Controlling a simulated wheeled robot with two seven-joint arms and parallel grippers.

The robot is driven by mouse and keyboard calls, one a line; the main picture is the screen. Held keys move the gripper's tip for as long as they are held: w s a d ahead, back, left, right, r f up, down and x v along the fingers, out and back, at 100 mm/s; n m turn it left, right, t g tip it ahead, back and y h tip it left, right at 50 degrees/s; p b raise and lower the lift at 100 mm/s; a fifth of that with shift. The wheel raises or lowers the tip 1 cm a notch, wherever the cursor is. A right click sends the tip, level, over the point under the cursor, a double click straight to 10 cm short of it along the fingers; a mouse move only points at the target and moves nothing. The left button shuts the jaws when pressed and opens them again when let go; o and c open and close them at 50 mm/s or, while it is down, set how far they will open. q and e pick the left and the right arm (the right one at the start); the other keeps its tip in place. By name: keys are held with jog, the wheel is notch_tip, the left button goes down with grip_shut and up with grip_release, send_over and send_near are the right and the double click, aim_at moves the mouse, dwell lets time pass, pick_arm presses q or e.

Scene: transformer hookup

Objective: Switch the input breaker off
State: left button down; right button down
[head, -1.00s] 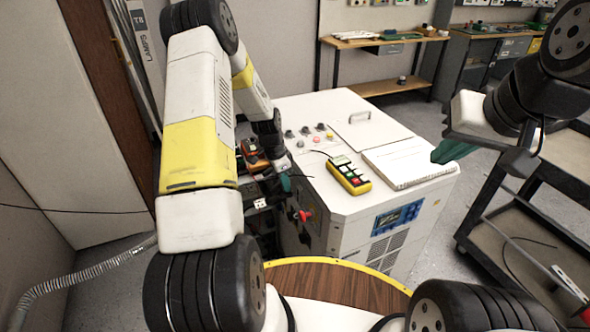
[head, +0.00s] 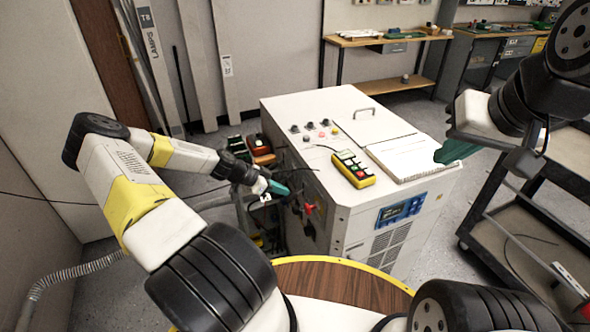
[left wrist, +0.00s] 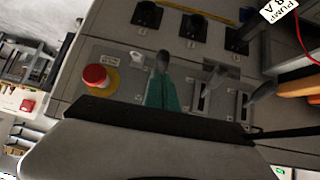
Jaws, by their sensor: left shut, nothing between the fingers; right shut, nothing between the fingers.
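The white transformer cabinet (head: 345,225) stands ahead, its control panel on its left side. In the left wrist view the panel (left wrist: 130,58) carries two grey toggle levers (left wrist: 216,76) (left wrist: 263,92) in slotted plates, beside my gripper. I cannot read which is the input breaker. My left gripper (head: 280,188) is shut and empty, close to the panel; its teal fingers (left wrist: 162,93) cover part of the panel. A grey knob-like part (left wrist: 162,61) shows at their tip; I cannot tell if they touch. My right gripper (head: 456,150) is shut and empty, right of the cabinet top.
A red button (left wrist: 95,76) on a yellow ring sits left of the left fingers; several black sockets (left wrist: 193,27) line the panel above. A yellow meter (head: 352,169) and white binder (head: 405,157) lie on the cabinet. A dark cart (head: 535,215) stands right.

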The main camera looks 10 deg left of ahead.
pick_arm(q)
jog(key=shift+a+f, duration=0.1)
jog(key=shift+f, duration=0.7)
jog(key=shift+f, duration=0.1)
